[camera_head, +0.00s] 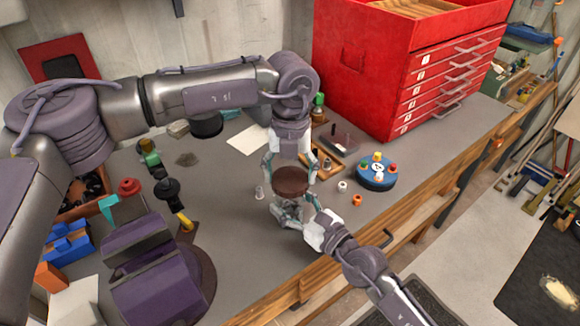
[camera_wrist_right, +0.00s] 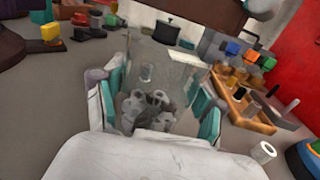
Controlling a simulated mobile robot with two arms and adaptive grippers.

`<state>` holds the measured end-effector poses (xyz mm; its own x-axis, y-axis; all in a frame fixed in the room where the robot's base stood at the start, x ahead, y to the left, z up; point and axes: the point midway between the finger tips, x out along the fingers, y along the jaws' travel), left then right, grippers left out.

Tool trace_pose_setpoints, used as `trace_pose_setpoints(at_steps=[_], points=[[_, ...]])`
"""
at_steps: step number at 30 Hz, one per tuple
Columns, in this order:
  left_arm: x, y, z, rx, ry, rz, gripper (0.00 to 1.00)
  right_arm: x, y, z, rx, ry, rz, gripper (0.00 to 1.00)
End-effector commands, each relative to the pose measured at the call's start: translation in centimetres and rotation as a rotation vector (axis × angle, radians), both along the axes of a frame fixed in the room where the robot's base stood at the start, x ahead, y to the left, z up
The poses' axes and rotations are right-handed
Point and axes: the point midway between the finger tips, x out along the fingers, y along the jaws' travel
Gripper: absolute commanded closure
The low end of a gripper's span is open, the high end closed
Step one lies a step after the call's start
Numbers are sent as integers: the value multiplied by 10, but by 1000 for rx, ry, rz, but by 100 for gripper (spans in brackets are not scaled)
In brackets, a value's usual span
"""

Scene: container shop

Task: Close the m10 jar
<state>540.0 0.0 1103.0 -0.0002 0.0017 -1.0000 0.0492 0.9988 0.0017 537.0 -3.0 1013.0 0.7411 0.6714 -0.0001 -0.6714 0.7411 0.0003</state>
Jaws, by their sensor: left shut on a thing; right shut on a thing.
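A round brown lid (camera_head: 291,180) is held flat between the fingers of my left gripper (camera_head: 289,174), which comes down from above. Below it, a clear glass jar (camera_wrist_right: 157,78) with grey metal parts (camera_wrist_right: 152,108) inside stands upright on the bench. My right gripper (camera_wrist_right: 155,104) is shut around the jar's sides; in the head view it reaches in from the lower right. The lid also shows at the top of the right wrist view (camera_wrist_right: 190,12), where it appears above the jar rim with a gap. The lid hides most of the jar in the head view.
A purple vise (camera_head: 160,270) stands at the lower left, and a red drawer cabinet (camera_head: 365,75) at the back right. A blue round holder (camera_head: 376,176) and a wooden tray (camera_wrist_right: 243,107) with small parts are close to the right. The bench's wooden edge (camera_head: 440,200) is near.

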Motion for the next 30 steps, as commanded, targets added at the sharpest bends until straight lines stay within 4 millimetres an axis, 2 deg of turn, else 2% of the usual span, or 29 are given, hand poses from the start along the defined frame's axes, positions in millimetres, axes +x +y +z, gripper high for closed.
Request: trace_pose_setpoints(at_steps=[11, 21, 30], points=[[0, 0, 0, 0, 0, -1, 37, 0, 0, 0, 0, 0, 0, 92], [0, 0, -16, 0, 1, -1, 37, 0, 0, 0, 0, 0, 0, 92], [0, 0, -17, 0, 0, -1, 37, 0, 0, 0, 0, 0, 0, 92]])
